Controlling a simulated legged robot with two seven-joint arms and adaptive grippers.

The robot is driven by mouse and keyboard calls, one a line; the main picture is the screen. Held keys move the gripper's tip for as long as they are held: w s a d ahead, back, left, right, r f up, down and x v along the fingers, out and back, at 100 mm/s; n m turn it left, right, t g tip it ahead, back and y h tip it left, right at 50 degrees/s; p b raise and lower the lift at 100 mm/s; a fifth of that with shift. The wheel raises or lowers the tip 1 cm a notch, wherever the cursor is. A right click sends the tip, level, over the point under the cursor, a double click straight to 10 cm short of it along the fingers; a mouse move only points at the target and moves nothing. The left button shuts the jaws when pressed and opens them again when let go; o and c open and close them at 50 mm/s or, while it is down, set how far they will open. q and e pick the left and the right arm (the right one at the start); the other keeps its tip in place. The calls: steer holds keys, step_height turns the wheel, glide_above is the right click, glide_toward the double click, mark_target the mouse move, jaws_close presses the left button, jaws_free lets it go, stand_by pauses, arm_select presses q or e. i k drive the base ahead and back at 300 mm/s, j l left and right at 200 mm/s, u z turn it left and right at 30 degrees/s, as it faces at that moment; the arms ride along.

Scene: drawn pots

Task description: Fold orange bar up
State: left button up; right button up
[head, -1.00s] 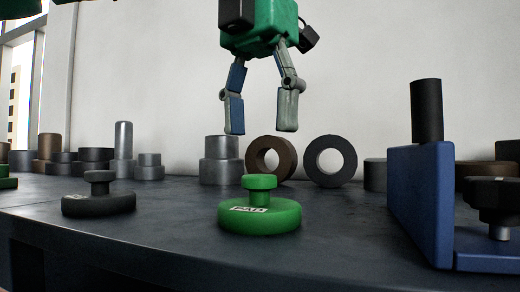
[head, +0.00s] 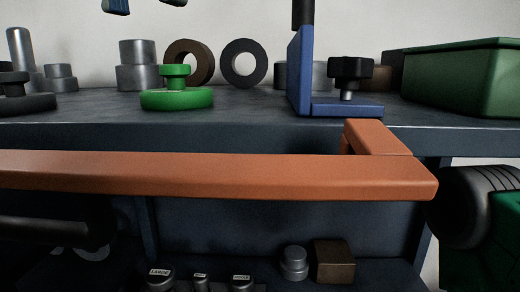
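The orange bar (head: 220,174) runs level across the front of the workbench, from the left picture edge to a rounded right end. A short orange arm (head: 376,137) joins it near that end and reaches back to the bench edge. Two fingertips of my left gripper (head: 144,4) show at the top edge, apart and empty, above and behind the bar, not touching it. The rest of that gripper is cut off. My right gripper is not in view; a black and green arm part of mine (head: 480,210) shows at the right.
On the bench top (head: 250,102) stand a green knob (head: 177,97), grey cylinders (head: 138,75), two rings, a blue bracket (head: 301,75), a black knob (head: 350,69) and a green bin (head: 465,75). A shelf below holds a brown block (head: 334,262) and several small weights.

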mark_target(372, 164)
steer(key=k, duration=1.25)
